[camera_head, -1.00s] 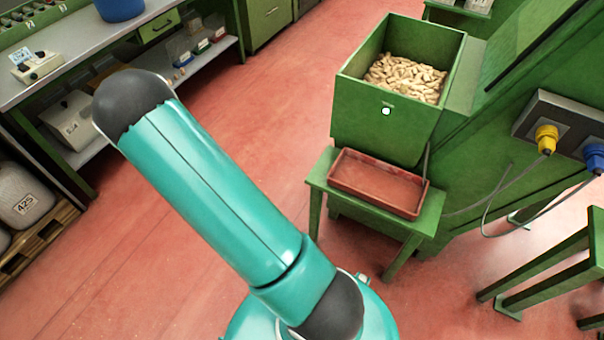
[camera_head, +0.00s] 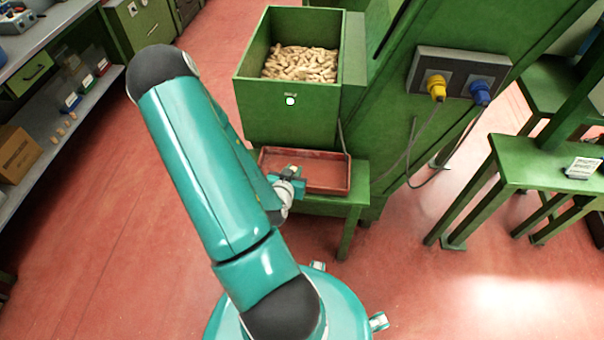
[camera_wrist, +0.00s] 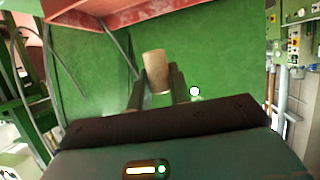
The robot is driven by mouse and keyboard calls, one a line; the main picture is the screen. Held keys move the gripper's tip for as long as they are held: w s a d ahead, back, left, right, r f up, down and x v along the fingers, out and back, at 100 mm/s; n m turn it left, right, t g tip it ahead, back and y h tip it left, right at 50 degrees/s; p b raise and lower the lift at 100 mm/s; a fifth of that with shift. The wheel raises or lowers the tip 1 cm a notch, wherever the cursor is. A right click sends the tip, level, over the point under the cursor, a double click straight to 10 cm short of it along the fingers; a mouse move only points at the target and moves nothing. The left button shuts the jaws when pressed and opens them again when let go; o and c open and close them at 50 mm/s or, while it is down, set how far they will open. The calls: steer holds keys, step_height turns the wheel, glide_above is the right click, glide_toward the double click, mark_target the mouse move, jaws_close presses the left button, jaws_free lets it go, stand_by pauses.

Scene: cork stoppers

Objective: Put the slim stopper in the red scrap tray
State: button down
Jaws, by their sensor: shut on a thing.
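The red scrap tray (camera_head: 325,175) lies on a green stand in front of the green hopper in the head view, and its bare floor shows. Part of the red tray also shows along the top of the wrist view (camera_wrist: 125,10). My gripper (camera_head: 290,174) is at the tray's front left edge in the head view, partly behind my own arm. In the wrist view my gripper (camera_wrist: 160,82) is shut on a pale tan cork stopper (camera_wrist: 154,62), held between the two dark fingers. The stopper is too small to make out in the head view.
A green hopper (camera_head: 290,110) full of corks (camera_head: 302,63) stands just behind the tray. A socket panel (camera_head: 460,75) with hanging cables is at right. A green bench (camera_head: 545,165) stands further right. Open red floor (camera_head: 120,215) lies at left.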

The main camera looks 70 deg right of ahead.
steer(key=shift+s+d, duration=0.15)
steer(key=shift+s, duration=0.1)
steer(key=w+d+f, duration=0.2)
steer(key=w+f, duration=0.1)
steer(key=w+d+f, duration=0.2)
steer(key=w+f, duration=0.1)
steer(key=w, duration=0.1)
steer(key=w+d+f, duration=0.2)
steer(key=w+f, duration=0.1)
steer(key=w, duration=0.1)
steer(key=shift+w+d+f, duration=0.2)
steer(key=shift+w, duration=0.05)
steer(key=shift+w+d+f, duration=0.1)
steer(key=shift+w+f, duration=0.1)
steer(key=shift+f, duration=1.6)
steer(key=shift+f, duration=0.2)
steer(key=c, duration=1.6)
jaws_free()
steer(key=shift+f, duration=0.15)
steer(key=shift+o, duration=0.2)
